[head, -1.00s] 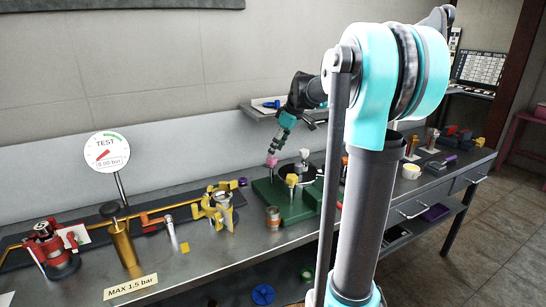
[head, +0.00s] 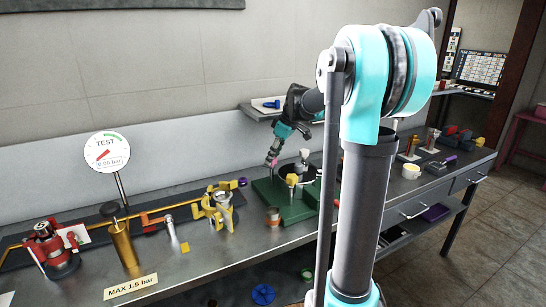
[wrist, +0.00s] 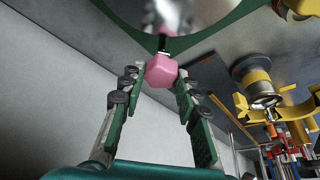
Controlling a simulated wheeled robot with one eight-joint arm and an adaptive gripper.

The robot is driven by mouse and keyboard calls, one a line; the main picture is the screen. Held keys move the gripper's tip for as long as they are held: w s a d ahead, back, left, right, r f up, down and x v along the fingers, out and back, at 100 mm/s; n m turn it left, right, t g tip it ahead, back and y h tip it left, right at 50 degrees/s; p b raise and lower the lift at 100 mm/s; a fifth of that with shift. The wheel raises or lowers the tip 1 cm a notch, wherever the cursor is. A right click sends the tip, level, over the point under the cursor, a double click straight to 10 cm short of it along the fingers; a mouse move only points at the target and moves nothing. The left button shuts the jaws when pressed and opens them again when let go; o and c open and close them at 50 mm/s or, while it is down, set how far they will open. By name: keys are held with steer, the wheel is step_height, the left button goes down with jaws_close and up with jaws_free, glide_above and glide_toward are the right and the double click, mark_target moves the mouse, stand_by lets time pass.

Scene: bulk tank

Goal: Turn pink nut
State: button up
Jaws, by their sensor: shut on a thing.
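The pink nut (wrist: 161,71) is a rounded block on a dark stem at the edge of the green base plate (wrist: 222,30). In the wrist view it lies between the tips of my gripper (wrist: 160,76), with one finger on each side. My gripper is shut on it. In the head view my gripper (head: 273,158) reaches down to the pink nut (head: 270,164), which is small there. The green base (head: 263,190) stands on the bench. My own arm column hides part of the bench to the right of the base.
A yellow clamp fixture (head: 218,208) is to the left, with a brass cylinder (head: 122,243) and a test gauge (head: 107,153) farther left. A wall shelf (head: 258,109) is behind my arm.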

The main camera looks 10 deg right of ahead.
steer(key=shift+c, duration=0.7)
steer(key=shift+m, duration=0.3)
steer(key=m, duration=0.1)
steer(key=m+t+h, duration=0.1)
steer(key=m, duration=0.1)
steer(key=shift+s+a+m, duration=0.1)
steer(key=shift+a+m, duration=0.05)
steer(key=shift+m, duration=0.15)
steer(key=m+h, duration=0.1)
steer(key=m, duration=0.1)
steer(key=m+t+h, duration=0.1)
steer(key=m, duration=0.2)
steer(key=shift+a+m, duration=0.15)
steer(key=shift+m, duration=0.15)
steer(key=m+h, duration=0.1)
steer(key=m, duration=0.1)
steer(key=m+h, duration=0.1)
steer(key=m, duration=0.2)
steer(key=shift+a+g, duration=0.1)
steer(key=shift+g, duration=0.2)
steer(key=m+h, duration=0.1)
steer(key=m, duration=0.1)
steer(key=m+h, duration=0.1)
steer(key=m, duration=0.2)
steer(key=shift+g, duration=0.4)
steer(key=shift+m, duration=0.5)
